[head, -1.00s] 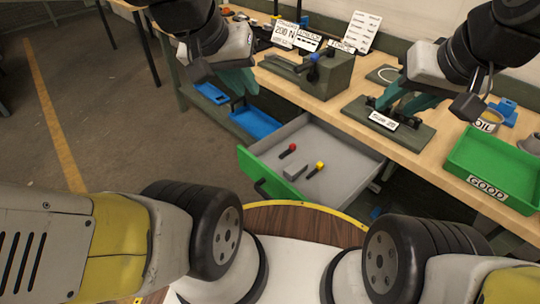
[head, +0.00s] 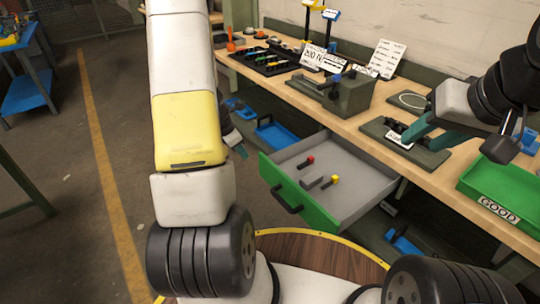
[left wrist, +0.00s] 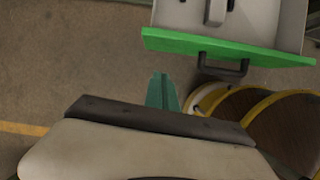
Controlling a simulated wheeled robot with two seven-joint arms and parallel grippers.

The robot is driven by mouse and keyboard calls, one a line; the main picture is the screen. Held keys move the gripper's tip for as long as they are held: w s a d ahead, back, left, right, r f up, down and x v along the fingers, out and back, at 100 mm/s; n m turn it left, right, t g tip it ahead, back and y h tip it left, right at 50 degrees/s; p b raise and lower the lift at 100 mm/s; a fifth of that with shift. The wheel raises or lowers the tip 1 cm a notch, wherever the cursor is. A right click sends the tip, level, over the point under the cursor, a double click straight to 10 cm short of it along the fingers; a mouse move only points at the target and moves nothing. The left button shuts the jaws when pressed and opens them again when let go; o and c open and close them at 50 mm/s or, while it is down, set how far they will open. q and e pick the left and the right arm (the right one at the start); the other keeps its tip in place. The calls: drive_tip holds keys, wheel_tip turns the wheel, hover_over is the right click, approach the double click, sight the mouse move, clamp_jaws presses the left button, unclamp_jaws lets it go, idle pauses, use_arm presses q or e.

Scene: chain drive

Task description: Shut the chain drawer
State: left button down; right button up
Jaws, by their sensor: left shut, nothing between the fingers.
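The chain drawer stands open under the workbench, with a green front (head: 312,207), a dark handle (head: 287,200) and a grey tray. In it lie a red-topped piece (head: 307,162), a grey block (head: 312,181) and a yellow-topped piece (head: 332,181). The left wrist view shows the green front (left wrist: 200,43) and handle (left wrist: 222,70) ahead. My left gripper (left wrist: 161,80) is shut and empty, apart from the drawer, to the left of the handle. In the head view my left arm hides most of it. My right gripper (head: 432,138) is over the bench, fingers apart, empty.
A green bin (head: 500,190) labelled GOOD stands on the bench (head: 350,124) at right. Fixtures and signs line the bench. Blue trays (head: 275,136) sit on a low shelf left of the drawer. The floor in front of the drawer on the left is free.

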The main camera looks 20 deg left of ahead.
use_arm(q)
drive_tip(key=w+d+f, duration=0.2)
drive_tip(key=f, duration=0.3)
drive_tip(key=w+d+f+n, duration=0.1)
drive_tip(key=w+f, duration=0.2)
drive_tip(key=f, duration=0.3)
drive_tip(key=shift+w+d+f, duration=0.15)
drive_tip(key=shift+w+d, duration=0.15)
drive_tip(key=shift+d, duration=0.05)
